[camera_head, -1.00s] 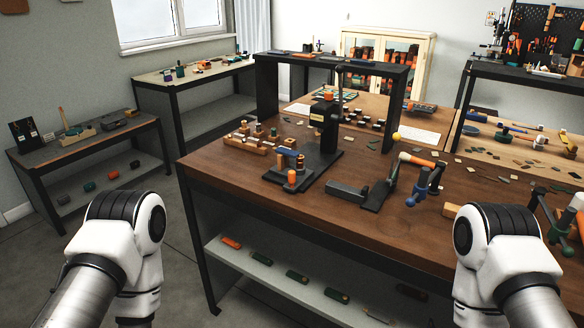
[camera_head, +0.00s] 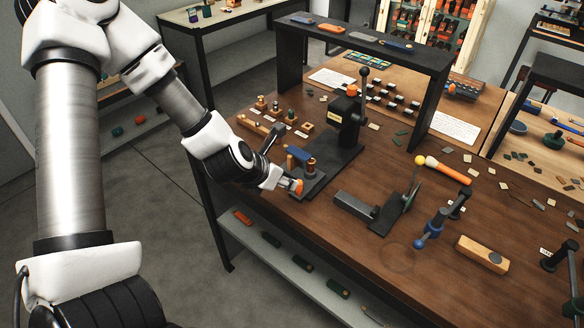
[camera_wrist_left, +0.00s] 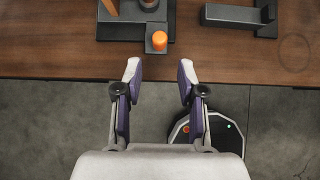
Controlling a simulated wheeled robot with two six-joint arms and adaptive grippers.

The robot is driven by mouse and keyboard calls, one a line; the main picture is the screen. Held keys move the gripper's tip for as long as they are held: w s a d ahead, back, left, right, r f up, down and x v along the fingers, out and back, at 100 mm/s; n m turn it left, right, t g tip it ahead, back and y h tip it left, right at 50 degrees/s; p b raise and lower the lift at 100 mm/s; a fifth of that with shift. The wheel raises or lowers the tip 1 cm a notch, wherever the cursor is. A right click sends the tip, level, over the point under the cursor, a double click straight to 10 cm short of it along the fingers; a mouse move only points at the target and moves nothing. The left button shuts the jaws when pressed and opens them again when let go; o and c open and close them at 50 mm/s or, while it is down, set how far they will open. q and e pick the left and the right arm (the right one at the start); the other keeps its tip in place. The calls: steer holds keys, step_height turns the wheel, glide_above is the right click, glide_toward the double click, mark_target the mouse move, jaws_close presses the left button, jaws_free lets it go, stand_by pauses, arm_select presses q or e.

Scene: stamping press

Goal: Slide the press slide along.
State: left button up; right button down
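The press (camera_head: 346,118) stands on the wooden bench, with a black upright, a lever and a flat dark base. The press slide (camera_wrist_left: 156,27) juts from the base's front toward the bench edge, carrying an upright orange knob (camera_wrist_left: 160,40). In the head view the knob (camera_head: 299,187) is partly hidden by my left gripper (camera_head: 288,184). In the left wrist view my left gripper (camera_wrist_left: 160,70) is open and empty, its fingertips over the bench's front edge. The knob lies just beyond the tips, roughly centred between them, apart from both. My right gripper is not in view.
A wooden rack (camera_head: 272,119) with several small pieces stands left of the press. A dark angled fixture (camera_head: 375,209) lies to its right. A black shelf frame (camera_head: 364,45) spans behind. A blue clamp (camera_head: 432,228) and wooden block (camera_head: 482,253) sit farther right.

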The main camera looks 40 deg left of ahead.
arm_select(q)
steer(key=b+x, duration=0.6)
steer(key=x, duration=0.1)
steer(key=shift+f+b, duration=0.35)
steer(key=shift+f, duration=0.05)
steer(key=shift+f+b, duration=0.15)
steer(key=shift+b, duration=0.25)
steer(key=shift+w+f+b, duration=0.15)
steer(key=shift+w+b, duration=0.2)
steer(key=shift+w, duration=0.15)
jaws_close()
